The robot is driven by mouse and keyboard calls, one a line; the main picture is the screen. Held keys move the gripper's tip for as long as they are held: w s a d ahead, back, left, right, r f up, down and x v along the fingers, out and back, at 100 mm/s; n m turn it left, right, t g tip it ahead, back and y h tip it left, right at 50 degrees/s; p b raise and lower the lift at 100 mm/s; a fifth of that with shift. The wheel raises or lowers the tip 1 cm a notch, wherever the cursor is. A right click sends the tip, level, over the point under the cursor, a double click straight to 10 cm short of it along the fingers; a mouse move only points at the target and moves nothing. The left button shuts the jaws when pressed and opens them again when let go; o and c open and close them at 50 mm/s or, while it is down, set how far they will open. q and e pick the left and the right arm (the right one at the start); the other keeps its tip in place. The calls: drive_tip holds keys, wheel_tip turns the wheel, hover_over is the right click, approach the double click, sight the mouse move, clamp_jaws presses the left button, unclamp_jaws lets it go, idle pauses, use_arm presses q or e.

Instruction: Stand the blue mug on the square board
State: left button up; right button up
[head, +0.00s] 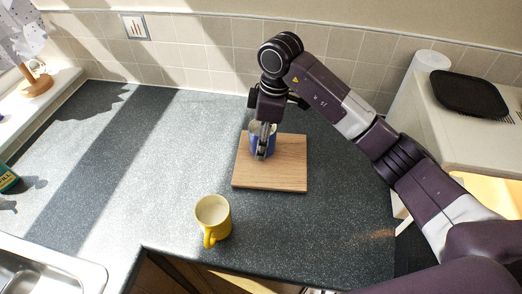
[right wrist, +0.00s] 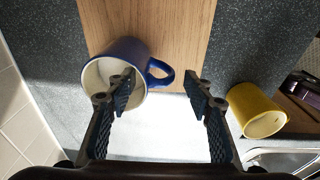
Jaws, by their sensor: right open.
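The blue mug (head: 271,141) is at the back left part of the wooden square board (head: 286,168), partly hidden by my right gripper (head: 263,152). It appears upright. In the right wrist view, the blue mug (right wrist: 122,50) shows its white inside, and its handle points right. It overlaps the edge of the board (right wrist: 185,25) in that view. My right gripper (right wrist: 160,90) is open there. One finger shows in front of the mug's mouth, the other right of the handle. The gap between the fingers holds nothing. My left gripper is not in view.
A yellow mug (head: 213,217) stands on the dark worktop (head: 150,170) near its front edge, in front of the board. A sink (head: 45,275) is at the front left. A black tray (head: 468,92) and a white roll (head: 425,75) are at the right. The worktop's left part is largely clear.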

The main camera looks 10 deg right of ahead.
wheel_tip(320, 180, up, 8)
drive_tip(key=d+b, duration=0.1)
drive_tip(key=shift+s+r, duration=0.15)
drive_tip(key=shift+s, duration=0.05)
idle(0.3)
